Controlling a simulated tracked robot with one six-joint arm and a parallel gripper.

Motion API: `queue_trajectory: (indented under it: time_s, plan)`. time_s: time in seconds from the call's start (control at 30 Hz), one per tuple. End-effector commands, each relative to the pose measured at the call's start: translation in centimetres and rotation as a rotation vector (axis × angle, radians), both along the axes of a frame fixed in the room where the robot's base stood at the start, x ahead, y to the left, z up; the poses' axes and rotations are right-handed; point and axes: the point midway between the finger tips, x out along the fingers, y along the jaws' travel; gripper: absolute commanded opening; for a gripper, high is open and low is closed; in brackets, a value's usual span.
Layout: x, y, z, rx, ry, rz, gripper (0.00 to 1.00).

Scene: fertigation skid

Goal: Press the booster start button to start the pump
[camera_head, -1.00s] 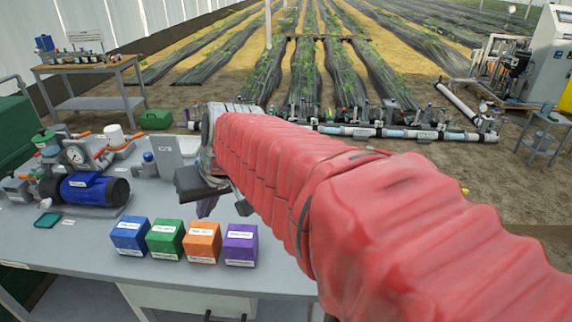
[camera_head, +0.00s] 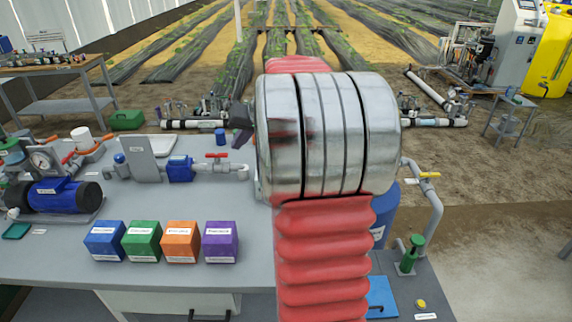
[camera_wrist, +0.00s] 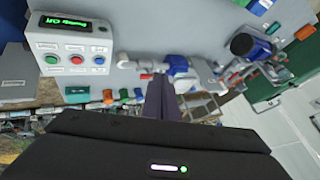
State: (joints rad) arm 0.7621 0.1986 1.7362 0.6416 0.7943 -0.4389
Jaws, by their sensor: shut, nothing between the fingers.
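In the wrist view, a pale grey control box (camera_wrist: 78,75) stands at upper left with a display (camera_wrist: 68,23) lit in green; the text seems to read "Pump: Off". Below the display are a green button (camera_wrist: 51,60), a red button (camera_wrist: 77,60) and a blue button (camera_wrist: 99,60). Their small labels are too blurred to read. My gripper (camera_wrist: 161,88) is shut and empty, to the right of the box and apart from the buttons. In the head view, my gripper (camera_head: 240,128) shows as a dark shape left of my arm; the buttons are not visible there.
On the bench stand blue, green, orange and purple cubes (camera_head: 220,241), a blue pump motor (camera_head: 55,194) with a gauge, and a blue valve block (camera_head: 180,168) on pipework. A pipe with a yellow handle (camera_head: 430,176) rises right of my arm.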

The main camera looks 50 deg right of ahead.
Motion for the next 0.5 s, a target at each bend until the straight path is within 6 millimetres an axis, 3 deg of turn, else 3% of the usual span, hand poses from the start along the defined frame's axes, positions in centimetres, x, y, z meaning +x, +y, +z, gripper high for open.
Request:
queue_trajectory:
  time_s: [0.03,0.27,0.5]
  plan:
    - [0.0,-2.0,-0.6,0.008,-0.007,-0.025,0.0]
    - [-0.3,-10.4,-2.9,0.033,-0.054,-0.128,0.0]
    - [-2.1,-19.0,-5.7,0.05,-0.104,-0.235,0.0]
